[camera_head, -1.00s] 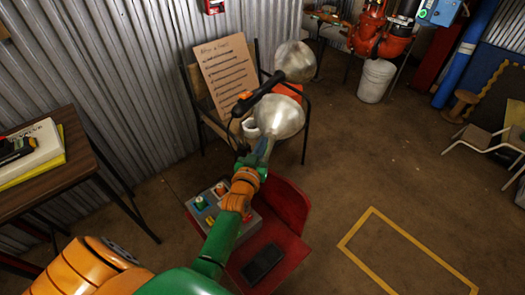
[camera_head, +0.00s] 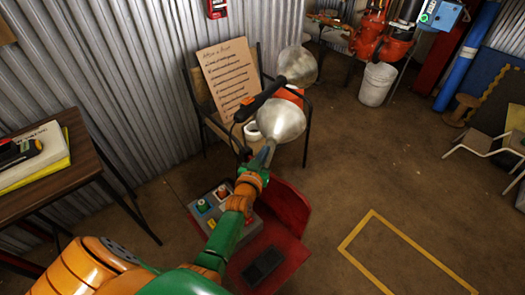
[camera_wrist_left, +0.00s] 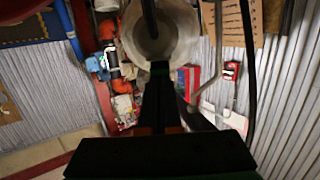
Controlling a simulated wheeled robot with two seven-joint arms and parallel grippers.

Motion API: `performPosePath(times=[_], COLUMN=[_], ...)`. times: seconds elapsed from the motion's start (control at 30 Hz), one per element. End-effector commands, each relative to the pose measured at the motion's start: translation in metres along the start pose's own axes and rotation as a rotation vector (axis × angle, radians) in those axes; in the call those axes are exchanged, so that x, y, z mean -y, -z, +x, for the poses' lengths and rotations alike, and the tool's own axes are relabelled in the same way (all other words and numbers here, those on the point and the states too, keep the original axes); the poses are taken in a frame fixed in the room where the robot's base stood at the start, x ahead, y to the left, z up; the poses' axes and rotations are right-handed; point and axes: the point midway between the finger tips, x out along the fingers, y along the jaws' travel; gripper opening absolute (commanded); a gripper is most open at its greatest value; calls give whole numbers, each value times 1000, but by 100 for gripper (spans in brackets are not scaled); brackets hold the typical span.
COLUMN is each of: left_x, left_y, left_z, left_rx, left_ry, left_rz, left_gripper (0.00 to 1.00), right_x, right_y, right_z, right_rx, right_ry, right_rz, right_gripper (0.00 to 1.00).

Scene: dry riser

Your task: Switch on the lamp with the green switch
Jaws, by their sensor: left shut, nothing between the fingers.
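A lamp with two silver shades stands by the chair at the wall; the near shade (camera_head: 281,118) and far shade (camera_head: 296,66) flank a black bar (camera_head: 264,93) with an orange part. My left gripper (camera_head: 265,153) is shut and empty, its tips overlapping the near shade's lower edge; I cannot tell if they touch. A round metal shade (camera_wrist_left: 160,38) fills the top middle of the left wrist view, beyond the fingers (camera_wrist_left: 160,72). A grey box (camera_head: 212,207) with coloured knobs sits on the red chair, partly behind my arm; a greenish knob (camera_head: 203,205) shows. My right gripper is out of view.
A board with writing (camera_head: 228,80) leans on the wall chair. A dark table (camera_head: 45,190) with a book and tools stands left. A black flat thing (camera_head: 262,265) lies on the red chair (camera_head: 290,210).

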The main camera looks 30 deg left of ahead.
Motion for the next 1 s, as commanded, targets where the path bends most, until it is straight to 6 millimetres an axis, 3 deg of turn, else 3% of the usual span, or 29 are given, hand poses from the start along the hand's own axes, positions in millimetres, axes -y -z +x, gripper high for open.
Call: performPosePath(times=[0.2, 0.27, 0.4, 0.6, 1.0], left_x=[4, 3, 3, 4, 4], left_y=[55, 49, 57, 64, 66], left_z=[0, -17, -50, -84, -95], left_rx=[0, 4, 3, 2, 0], left_ry=[-1, -2, -2, -1, -1], left_rz=[2, 1, -1, 0, 0], left_gripper=[0, 0, 0, 0, 0], right_x=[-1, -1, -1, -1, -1], right_y=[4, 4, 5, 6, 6], right_z=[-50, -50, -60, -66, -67], right_rx=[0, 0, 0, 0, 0], right_ry=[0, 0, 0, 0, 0], right_rz=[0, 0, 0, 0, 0], right_gripper=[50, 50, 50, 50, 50])
